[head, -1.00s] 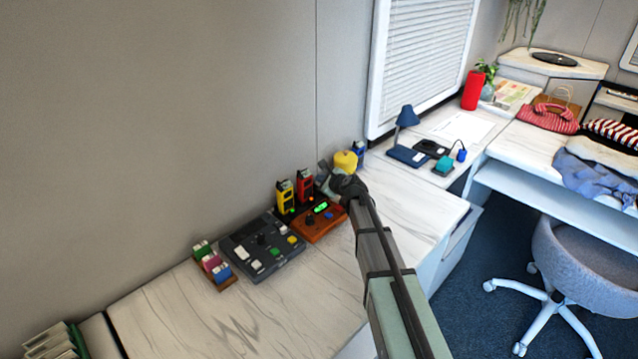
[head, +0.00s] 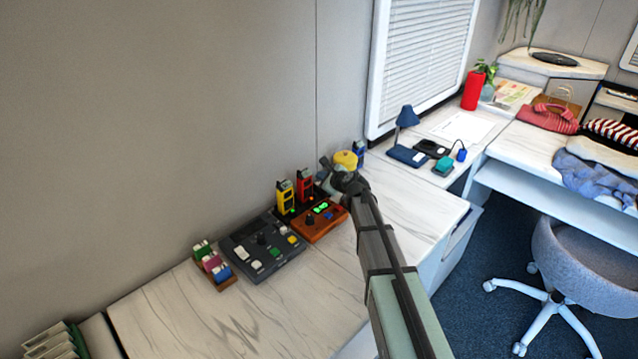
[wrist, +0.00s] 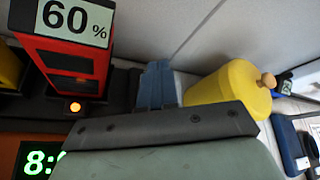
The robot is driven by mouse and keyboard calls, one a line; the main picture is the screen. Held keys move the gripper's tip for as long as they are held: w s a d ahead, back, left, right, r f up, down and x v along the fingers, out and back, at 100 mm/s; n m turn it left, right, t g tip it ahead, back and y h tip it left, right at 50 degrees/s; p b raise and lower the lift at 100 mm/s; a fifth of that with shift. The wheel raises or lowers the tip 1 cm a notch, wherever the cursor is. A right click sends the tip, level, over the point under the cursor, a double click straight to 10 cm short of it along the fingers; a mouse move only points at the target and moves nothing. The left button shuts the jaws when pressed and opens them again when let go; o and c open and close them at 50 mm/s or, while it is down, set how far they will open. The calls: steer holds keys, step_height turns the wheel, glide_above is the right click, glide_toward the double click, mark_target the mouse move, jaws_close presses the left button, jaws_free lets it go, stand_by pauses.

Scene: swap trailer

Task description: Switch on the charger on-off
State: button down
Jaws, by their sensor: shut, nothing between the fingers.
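The charger (head: 288,217) is a dark rack by the wall holding a yellow unit (head: 285,196) and a red unit (head: 304,185). My gripper (head: 327,165) is at the right end of the charger, in front of the yellow pot. In the wrist view its blue-grey fingers (wrist: 155,88) are together and empty, right of the red unit.
A brown box with a green display (head: 320,222) stands in front of the charger. A dark control panel (head: 262,250) is to its left. A yellow lidded pot (wrist: 232,88) stands close right of my fingers. The front counter (head: 200,325) is clear.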

steer(key=r, duration=0.3)
steer(key=s+d+r, duration=0.1)
steer(key=shift+s+d+r, duration=0.1)
steer(key=shift+r, duration=0.25)
stand_by(0.3)
